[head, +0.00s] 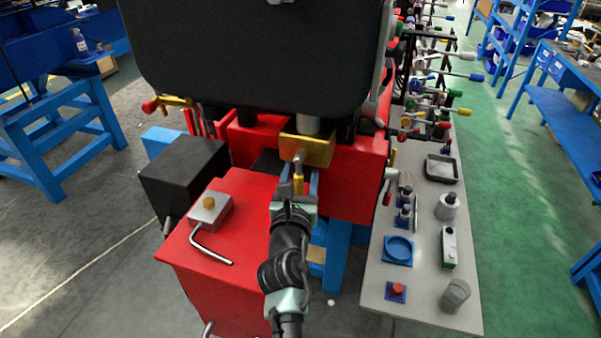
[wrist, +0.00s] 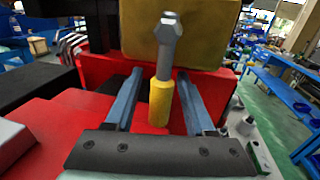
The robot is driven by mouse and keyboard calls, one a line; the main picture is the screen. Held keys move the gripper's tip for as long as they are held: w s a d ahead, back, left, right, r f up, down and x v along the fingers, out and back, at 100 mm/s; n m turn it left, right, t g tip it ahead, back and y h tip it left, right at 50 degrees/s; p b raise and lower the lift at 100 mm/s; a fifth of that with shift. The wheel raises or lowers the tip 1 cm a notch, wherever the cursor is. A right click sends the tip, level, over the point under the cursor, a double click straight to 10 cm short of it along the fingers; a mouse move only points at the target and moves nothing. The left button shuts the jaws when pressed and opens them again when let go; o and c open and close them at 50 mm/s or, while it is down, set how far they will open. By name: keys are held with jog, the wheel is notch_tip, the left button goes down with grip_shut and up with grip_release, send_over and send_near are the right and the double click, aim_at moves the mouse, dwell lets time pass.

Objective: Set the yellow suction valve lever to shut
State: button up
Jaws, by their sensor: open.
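The suction valve lever (head: 298,182) has a yellow grip and a grey metal shank. It hangs down in front of a brass-coloured valve block (head: 306,148) under the dark seat. In the wrist view the yellow lever (wrist: 161,104) stands nearly upright, with its grip between the two fingers of my gripper (wrist: 159,74). Gaps show on both sides of the grip, so the fingers are open around it and not clamped. In the head view my gripper (head: 297,186) is at the lever, below the block, and its fingers partly hide the lever's lower part.
A red housing (head: 355,175) stands behind the lever. A red cabinet (head: 245,240) with a bent metal handle (head: 210,246) and a black box (head: 185,175) are at the left. A grey bench (head: 425,290) with several small parts is at the right. Another yellow handle (head: 175,101) is at the upper left.

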grip_shut()
dwell(1.4)
